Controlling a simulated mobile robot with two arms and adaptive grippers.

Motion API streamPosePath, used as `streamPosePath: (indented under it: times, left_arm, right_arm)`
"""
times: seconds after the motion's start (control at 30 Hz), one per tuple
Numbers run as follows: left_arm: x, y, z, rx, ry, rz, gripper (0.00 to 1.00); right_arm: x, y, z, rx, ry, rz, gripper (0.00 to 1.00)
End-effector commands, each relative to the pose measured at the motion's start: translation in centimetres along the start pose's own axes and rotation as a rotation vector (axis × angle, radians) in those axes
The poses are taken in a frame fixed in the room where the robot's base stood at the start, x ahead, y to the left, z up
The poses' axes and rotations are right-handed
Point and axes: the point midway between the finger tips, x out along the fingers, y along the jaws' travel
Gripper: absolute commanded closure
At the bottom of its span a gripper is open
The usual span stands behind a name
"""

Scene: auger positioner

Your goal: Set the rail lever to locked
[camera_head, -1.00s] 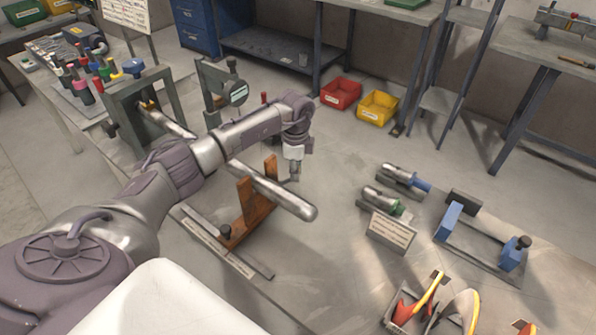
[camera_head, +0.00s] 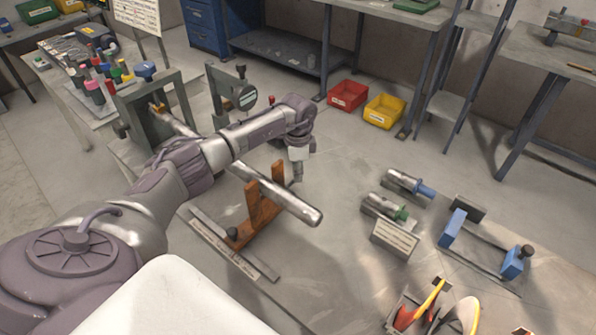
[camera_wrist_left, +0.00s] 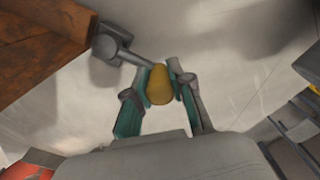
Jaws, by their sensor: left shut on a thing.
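My left gripper (camera_wrist_left: 161,72) is shut on that knob, with one finger on each side. In the head view my left gripper (camera_head: 297,172) points down behind the long metal bar and its brown wooden stand (camera_head: 262,212). I cannot make out the lever or its knob in the head view. No locked mark on the lever can be read. My right gripper is not in view.
The long metal bar (camera_head: 290,202) lies across the stand close to my left gripper. A slotted flat rail (camera_head: 235,255) lies in front. Metal cylinders (camera_head: 385,208), a label stand (camera_head: 395,238) and a blue-ended fixture (camera_head: 512,262) stand to the right. Red (camera_head: 347,95) and yellow (camera_head: 384,111) bins are behind.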

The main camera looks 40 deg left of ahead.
Motion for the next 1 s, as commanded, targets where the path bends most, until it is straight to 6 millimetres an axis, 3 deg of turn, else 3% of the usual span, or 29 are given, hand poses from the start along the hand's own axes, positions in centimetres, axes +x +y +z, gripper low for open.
streamPosePath:
  times: [0.1, 0.13, 0.2, 0.57, 1.0]
  left_arm:
    - [-0.3, -0.3, -0.1, -0.003, 0.005, -0.007, 1.0]
    - [-0.3, -0.3, -0.1, -0.003, 0.005, -0.007, 0.74]
    - [-0.3, -0.2, 0.0, -0.003, 0.005, -0.006, 0.66]
    - [-0.7, -0.1, 0.0, -0.001, 0.003, -0.003, 0.66]
    - [-9.2, -0.2, 0.0, -0.001, 0.005, -0.007, 0.66]
  right_arm:
    - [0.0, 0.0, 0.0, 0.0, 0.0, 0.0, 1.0]
    - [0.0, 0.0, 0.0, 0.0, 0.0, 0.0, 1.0]
    - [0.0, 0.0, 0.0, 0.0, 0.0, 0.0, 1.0]
    - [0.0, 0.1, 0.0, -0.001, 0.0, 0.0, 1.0]
    - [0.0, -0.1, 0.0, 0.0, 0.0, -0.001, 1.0]
